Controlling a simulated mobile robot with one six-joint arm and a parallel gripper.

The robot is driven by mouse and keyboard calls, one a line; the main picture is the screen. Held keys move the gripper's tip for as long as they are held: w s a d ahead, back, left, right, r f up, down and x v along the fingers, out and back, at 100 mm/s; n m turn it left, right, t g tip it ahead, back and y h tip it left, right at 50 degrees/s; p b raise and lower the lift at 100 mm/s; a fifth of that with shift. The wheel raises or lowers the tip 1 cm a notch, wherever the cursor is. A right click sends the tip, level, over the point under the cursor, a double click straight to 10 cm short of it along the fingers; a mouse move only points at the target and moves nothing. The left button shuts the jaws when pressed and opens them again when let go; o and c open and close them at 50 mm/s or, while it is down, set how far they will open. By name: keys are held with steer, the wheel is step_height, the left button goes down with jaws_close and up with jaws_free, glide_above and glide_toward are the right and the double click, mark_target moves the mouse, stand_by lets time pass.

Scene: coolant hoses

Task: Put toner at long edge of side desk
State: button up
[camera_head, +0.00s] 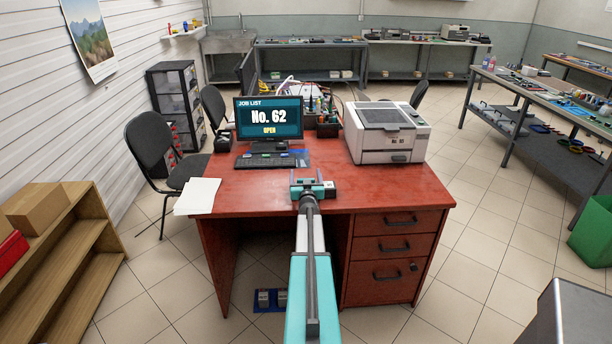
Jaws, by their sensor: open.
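My gripper (314,182) is open and empty, with teal parts, at the front edge of a red desk (240,190). My arm reaches up to it from the bottom of the picture. I cannot pick out the toner with certainty. A small black item (223,143) lies on the desk's left side, and small grey items (264,297) sit on a blue mat under the desk; I cannot tell what they are. A long side table (545,100) with many small things stands at the right; whether it is the side desk is unclear.
The red desk bears a monitor (268,118) reading "JOB LIST No. 62 OPEN", a keyboard (266,161), papers (197,196) and a white printer (386,132). Chairs (163,150) stand at left. A wooden shelf (70,265) and green bin (592,232) flank open tiled floor.

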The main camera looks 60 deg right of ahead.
steer(key=shift+s+a+r, duration=0.1)
steer(key=shift+b+v, duration=1.45)
steer(key=shift+v, duration=4.45)
steer(key=shift+s, duration=0.15)
